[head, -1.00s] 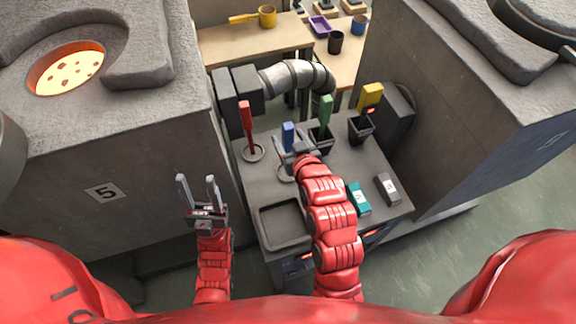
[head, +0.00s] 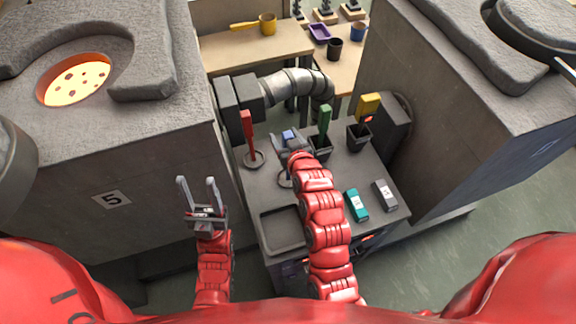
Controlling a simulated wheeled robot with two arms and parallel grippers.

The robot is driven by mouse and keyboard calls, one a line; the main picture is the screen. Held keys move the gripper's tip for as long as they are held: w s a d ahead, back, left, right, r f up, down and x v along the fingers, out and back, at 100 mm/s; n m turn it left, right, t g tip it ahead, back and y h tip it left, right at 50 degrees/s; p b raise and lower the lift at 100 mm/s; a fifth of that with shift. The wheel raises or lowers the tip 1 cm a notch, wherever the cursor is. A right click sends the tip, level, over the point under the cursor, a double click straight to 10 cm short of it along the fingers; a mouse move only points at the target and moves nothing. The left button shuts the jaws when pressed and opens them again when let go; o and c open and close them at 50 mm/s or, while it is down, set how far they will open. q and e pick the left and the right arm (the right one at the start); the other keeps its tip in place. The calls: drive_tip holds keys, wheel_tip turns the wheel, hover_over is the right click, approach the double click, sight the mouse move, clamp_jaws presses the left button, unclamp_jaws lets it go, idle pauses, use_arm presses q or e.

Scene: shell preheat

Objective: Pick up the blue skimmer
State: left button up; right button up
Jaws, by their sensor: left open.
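The blue skimmer (head: 289,134) stands upright on the grey worktop in the head view. Only the top of its blue handle and part of the ring around its foot show; my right gripper and forearm cover the rest. My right gripper (head: 287,141) is at the blue handle, with its jaws on the near side or around it; I cannot tell if they touch or grip it. My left gripper (head: 197,183) is open and empty, fingers pointing up the picture, left of the worktop and in front of the furnace block marked 5.
A red-handled tool (head: 248,135) stands left of the skimmer. A green-handled tool (head: 324,122) and a yellow-handled one (head: 368,106) stand in dark holders at right. A shallow tray (head: 264,221), a teal box (head: 356,205) and a grey box (head: 385,195) lie nearer.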

clamp_jaws()
idle(0.3)
